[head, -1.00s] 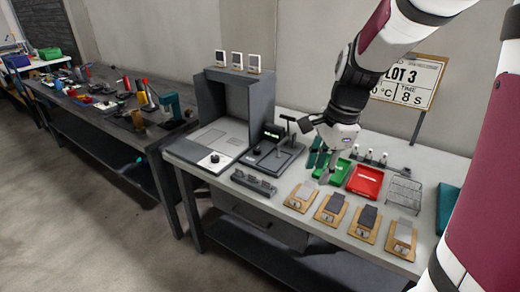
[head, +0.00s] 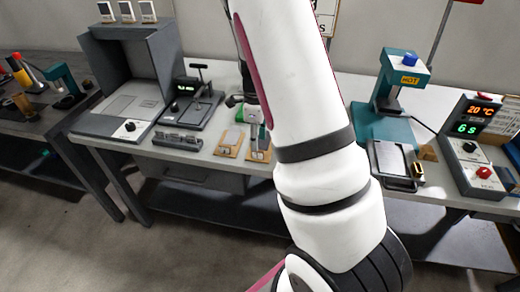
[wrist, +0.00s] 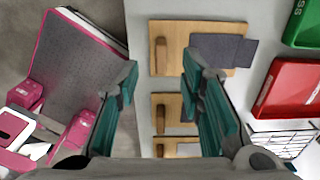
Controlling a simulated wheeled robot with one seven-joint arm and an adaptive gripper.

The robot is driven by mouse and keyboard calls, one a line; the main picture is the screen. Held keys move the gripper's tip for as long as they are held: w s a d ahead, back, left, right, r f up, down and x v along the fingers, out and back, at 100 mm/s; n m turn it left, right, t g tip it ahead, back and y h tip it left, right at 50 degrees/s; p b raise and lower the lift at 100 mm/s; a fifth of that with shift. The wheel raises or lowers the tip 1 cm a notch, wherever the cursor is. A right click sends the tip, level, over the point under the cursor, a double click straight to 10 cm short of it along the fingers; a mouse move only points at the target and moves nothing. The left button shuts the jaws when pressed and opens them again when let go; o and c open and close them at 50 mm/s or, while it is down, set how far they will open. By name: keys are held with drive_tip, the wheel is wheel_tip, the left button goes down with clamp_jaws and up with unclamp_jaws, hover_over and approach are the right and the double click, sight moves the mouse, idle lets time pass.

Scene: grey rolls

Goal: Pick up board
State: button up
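Several wooden boards with grey pieces on them lie on the table. In the wrist view, the top board (wrist: 170,62) carries a dark grey sheet (wrist: 222,48) that sticks out past its right edge. A second board (wrist: 164,108) and a third board (wrist: 160,150) lie below it. In the head view, a board (head: 228,150) with a light grey piece shows left of my arm; another beside it is partly hidden. My gripper (wrist: 160,70) has teal fingers spread wide and empty. The top board shows between and beyond them; their height above it is unclear.
A red tray (wrist: 288,88), a green tray (wrist: 306,25) and a wire rack (wrist: 285,138) are right of the boards. A teal press (head: 392,125) and a control box (head: 475,150) stand at right in the head view. A grey booth (head: 125,75) stands left.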

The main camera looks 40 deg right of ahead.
drive_tip(key=shift+s+d+f, duration=0.1)
drive_tip(key=shift+d+f, duration=0.05)
drive_tip(key=shift+f, duration=2.8)
drive_tip(key=shift+c, duration=0.2)
clamp_jaws()
